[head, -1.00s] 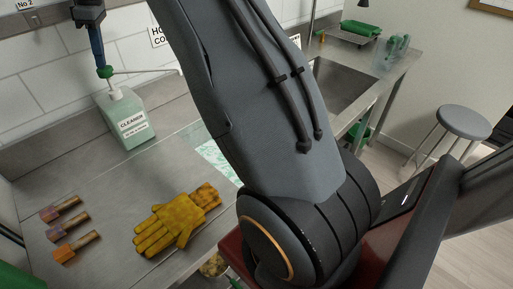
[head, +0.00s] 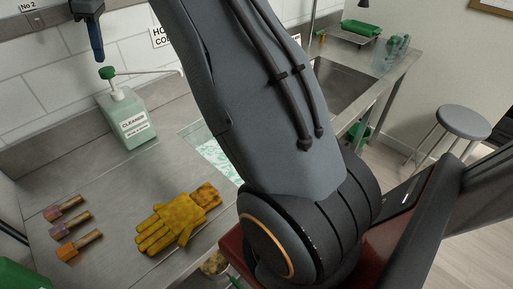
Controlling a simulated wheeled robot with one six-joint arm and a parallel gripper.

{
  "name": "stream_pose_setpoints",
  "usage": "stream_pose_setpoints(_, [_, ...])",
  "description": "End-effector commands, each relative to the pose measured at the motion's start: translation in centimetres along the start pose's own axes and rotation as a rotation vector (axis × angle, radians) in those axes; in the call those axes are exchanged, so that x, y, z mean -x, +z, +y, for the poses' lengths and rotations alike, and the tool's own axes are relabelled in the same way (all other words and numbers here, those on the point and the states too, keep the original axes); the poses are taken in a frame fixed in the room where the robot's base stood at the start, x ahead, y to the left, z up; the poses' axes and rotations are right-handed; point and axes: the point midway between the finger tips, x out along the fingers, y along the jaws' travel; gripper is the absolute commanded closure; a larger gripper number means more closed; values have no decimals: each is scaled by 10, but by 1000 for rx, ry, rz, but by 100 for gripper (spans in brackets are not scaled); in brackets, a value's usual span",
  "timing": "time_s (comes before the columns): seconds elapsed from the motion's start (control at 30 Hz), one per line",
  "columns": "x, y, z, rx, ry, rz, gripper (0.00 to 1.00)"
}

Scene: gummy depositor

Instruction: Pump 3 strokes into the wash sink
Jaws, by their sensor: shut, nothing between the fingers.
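A pale green cleaner bottle (head: 126,119) stands upright on the steel counter, at the left in the head view. Its green pump head (head: 107,73) is up, and a long thin spout reaches right towards the wash sink. The wash sink (head: 209,150) shows bluish, foamy water, and my arm hides much of it. My gripper (head: 98,56) is shut and empty, pointing down just above the pump head, with a small gap between them.
A yellow glove (head: 178,221) and several brushes (head: 75,229) lie on the counter in front of the bottle. A grey stool (head: 464,122) stands on the floor.

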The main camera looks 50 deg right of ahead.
Motion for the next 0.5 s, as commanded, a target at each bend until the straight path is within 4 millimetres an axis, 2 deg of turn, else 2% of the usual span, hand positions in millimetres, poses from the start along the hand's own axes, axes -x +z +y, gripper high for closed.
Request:
stream_pose_setpoints(0.1, [13,-2,0,0,0,0,100])
stream_pose_setpoints(0.5, [44,-9,0,0,0,0,100])
